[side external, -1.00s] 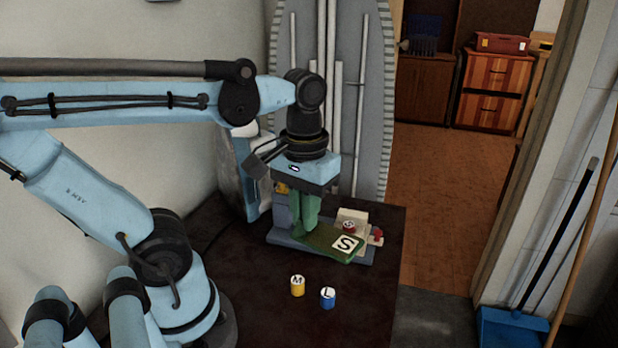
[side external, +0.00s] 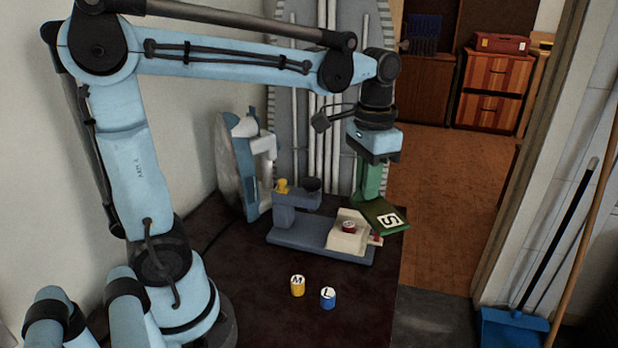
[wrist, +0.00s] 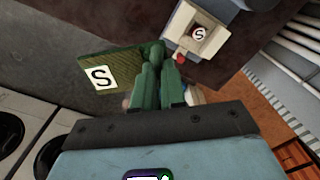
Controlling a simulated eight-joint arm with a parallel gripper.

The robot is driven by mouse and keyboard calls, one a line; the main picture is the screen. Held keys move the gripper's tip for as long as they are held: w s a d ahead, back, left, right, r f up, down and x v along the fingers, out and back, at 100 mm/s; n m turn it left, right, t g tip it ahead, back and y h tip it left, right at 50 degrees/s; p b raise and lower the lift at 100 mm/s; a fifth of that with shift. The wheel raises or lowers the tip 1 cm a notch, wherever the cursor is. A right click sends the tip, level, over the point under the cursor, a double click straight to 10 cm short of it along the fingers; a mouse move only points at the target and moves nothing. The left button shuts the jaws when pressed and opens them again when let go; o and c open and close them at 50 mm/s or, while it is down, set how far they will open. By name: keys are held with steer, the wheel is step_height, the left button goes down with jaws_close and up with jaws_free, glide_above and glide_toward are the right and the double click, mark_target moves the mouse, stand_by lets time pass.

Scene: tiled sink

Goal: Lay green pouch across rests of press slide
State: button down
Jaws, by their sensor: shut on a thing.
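My gripper (side external: 369,197) is shut on the near edge of the green pouch (side external: 376,213), a flat piece with a white S label. It holds the pouch in the air at the right end of the press, near the table's right edge. In the wrist view the pouch (wrist: 122,62) sticks out to the left of the green fingers (wrist: 158,62). The press (side external: 290,238) is grey-blue, with a cream slide (side external: 346,242) at its right end. A red piece marked S sits in the slide, and it also shows in the wrist view (wrist: 199,34).
A yellow cylinder marked M (side external: 298,287) and a blue cylinder marked L (side external: 328,299) stand on the dark table (side external: 250,290) in front of the press. A blue and white machine (side external: 240,165) stands behind it. The table's front part is mostly clear.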

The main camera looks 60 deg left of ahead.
steer(key=w+a+f+m, duration=0.2)
steer(key=w+a+m, duration=0.1)
steer(key=a+m, duration=0.15)
steer(key=w+a+f+m, duration=0.2)
steer(key=a+m, duration=0.1)
steer(key=a, duration=0.3)
steer(key=shift+f, duration=3.1)
steer(key=shift+f, duration=0.6)
steer(key=c, duration=1.1)
jaws_free()
